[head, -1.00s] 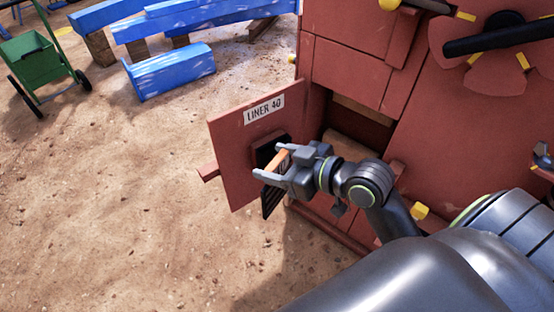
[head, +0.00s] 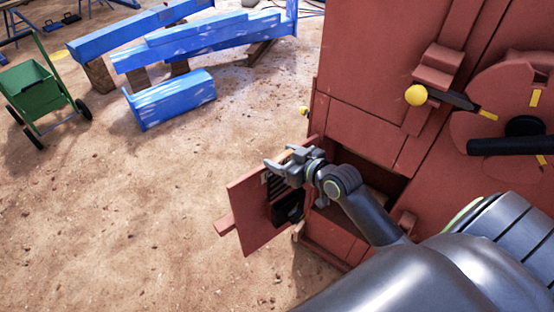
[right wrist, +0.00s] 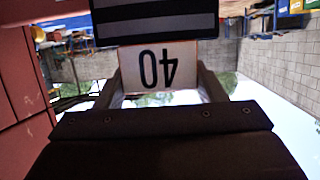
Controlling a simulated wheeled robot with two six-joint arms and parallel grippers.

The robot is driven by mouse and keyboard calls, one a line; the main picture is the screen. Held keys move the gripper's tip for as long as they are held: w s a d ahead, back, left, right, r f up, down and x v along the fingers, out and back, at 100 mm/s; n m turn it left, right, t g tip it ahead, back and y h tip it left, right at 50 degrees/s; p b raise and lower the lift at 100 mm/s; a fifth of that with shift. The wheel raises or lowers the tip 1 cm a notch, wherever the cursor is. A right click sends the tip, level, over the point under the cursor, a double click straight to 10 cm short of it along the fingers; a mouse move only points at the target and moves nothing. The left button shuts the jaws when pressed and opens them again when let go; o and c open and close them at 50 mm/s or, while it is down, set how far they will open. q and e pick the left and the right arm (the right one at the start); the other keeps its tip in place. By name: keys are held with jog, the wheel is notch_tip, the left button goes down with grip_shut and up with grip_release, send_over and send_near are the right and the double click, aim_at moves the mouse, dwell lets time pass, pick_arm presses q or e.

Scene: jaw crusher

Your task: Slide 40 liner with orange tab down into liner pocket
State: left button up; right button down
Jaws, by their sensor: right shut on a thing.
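My right gripper (head: 283,162) is shut on the tab of the 40 liner. The liner (head: 276,186) is a dark plate with pale stripes, hanging below the fingers in the head view. In the right wrist view the white "40" label (right wrist: 157,68) shows upside down between the two fingers, with the striped liner (right wrist: 155,22) beyond it. The black liner pocket (head: 290,209) is on the red open door (head: 258,228), just below the liner. The liner's lower edge is close to the pocket; I cannot tell whether it is inside. My left gripper is out of view.
The red crusher body (head: 375,125) stands right of the door, with an opening behind my wrist. A yellow-knobbed lever (head: 416,95) sticks out above right. Blue beams (head: 190,40) and a green cart (head: 35,90) stand farther back. Sandy ground at left is clear.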

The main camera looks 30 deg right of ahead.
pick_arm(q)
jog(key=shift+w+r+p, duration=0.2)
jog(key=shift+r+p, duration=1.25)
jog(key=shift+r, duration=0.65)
pick_arm(e)
jog(key=shift+m+h, duration=0.4)
jog(key=shift+h, duration=0.2)
jog(key=shift+w+d+r, duration=0.1)
jog(key=shift+w+d, duration=0.25)
jog(key=shift+d, duration=0.3)
jog(key=shift+w+d+f, duration=0.1)
jog(key=shift+w+d, duration=0.3)
jog(key=shift+d, duration=0.25)
jog(key=shift+w+d+r, duration=0.1)
jog(key=shift+w+d, duration=0.25)
jog(key=shift+d, duration=0.3)
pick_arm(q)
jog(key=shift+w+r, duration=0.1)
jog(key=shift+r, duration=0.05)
